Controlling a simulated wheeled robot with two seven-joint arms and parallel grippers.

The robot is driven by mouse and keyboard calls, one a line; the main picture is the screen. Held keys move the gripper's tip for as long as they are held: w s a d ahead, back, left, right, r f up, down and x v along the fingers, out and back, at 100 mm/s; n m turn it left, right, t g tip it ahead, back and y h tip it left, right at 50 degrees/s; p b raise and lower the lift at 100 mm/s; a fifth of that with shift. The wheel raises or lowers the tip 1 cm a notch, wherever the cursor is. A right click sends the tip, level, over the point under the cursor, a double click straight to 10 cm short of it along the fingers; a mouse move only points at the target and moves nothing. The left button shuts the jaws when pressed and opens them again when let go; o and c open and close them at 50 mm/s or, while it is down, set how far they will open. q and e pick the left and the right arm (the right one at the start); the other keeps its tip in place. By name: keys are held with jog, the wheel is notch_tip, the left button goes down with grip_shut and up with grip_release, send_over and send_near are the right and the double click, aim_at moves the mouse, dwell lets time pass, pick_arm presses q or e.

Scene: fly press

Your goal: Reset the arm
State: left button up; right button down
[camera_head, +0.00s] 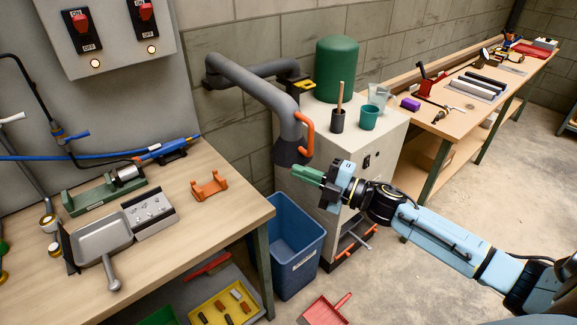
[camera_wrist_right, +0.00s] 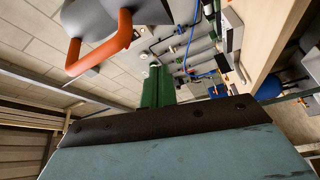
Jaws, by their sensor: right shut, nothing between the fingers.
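A grey jointed extraction arm (camera_head: 255,88) comes off the block wall and bends down to a dark hood (camera_head: 290,153). An orange handle (camera_head: 307,132) sticks out of the right side of the hood. My right gripper (camera_head: 300,173) is just below and right of the hood, its green fingers pointing left. They are together and hold nothing. In the right wrist view the fingers (camera_wrist_right: 158,88) are shut, and the orange handle (camera_wrist_right: 105,48) shows at the upper left, apart from them. My left gripper is not in view.
A wooden bench (camera_head: 195,240) with a grey pan (camera_head: 103,240) and an orange bracket (camera_head: 209,186) stands at left. A grey cabinet (camera_head: 372,150) carries a green cylinder (camera_head: 337,70) and cups behind my gripper.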

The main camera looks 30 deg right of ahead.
jog(key=s+d+f+m+h+b, duration=0.25)
jog(key=d+f+m+h, duration=0.2)
jog(key=f, duration=0.65)
jog(key=s+d+f+m+h+b, duration=0.1)
jog(key=s+d+f+m+h, duration=0.3)
jog(key=f, duration=0.7)
jog(key=s+d+f+m+g+h+b, duration=0.1)
jog(key=s+f+m+g, duration=0.2)
jog(key=f, duration=0.6)
jog(key=s+f+m+g+h, duration=0.1)
jog(key=s+f+m, duration=0.2)
jog(key=s+f, duration=0.35)
jog(key=s+a+f+m+g+h+b, duration=0.1)
jog(key=s+a+f+m+g+b, duration=0.25)
jog(key=s+f, duration=0.95)
jog(key=s+a+f+m+g, duration=0.1)
jog(key=s+a+f+g, duration=0.2)
jog(key=s+a+f, duration=0.2)
jog(key=s+a+f+m+g, duration=0.1)
jog(key=s+a+f+g, duration=0.3)
jog(key=s, duration=0.7)
jog(key=shift+s+a+f+p, duration=0.3)
jog(key=shift+s+a+f, duration=0.1)
jog(key=shift+a+f, duration=0.2)
jog(key=shift+w, duration=0.1)
